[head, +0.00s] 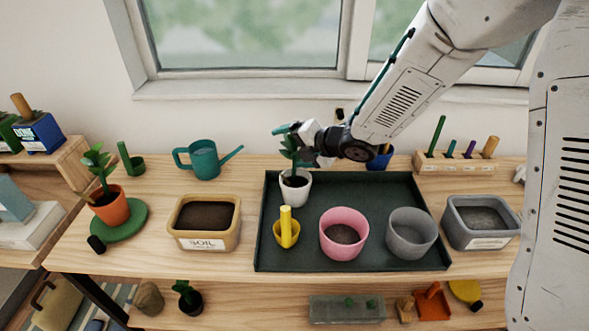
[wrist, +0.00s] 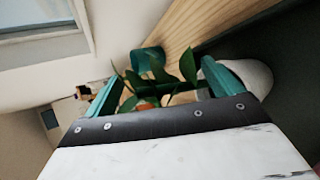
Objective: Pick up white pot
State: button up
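The white pot (head: 295,192) stands upright on the dark tray, near its back left corner, with dark soil and a green plant (head: 293,152) in it. My gripper (head: 297,134) is above the pot, at the level of the plant's upper leaves. In the wrist view the two teal fingers of my gripper (wrist: 158,82) are spread apart, with green leaves (wrist: 160,88) showing between them. The white pot (wrist: 252,76) shows behind and beside the right finger, partly hidden by it. It is not held.
A teal watering can (head: 205,160), a soil bin (head: 203,240) and an orange potted plant (head: 111,211) stand left. A blue pot (head: 379,160) is behind the tray.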

jog(key=shift+r, duration=0.1)
jog(key=c, duration=1.7)
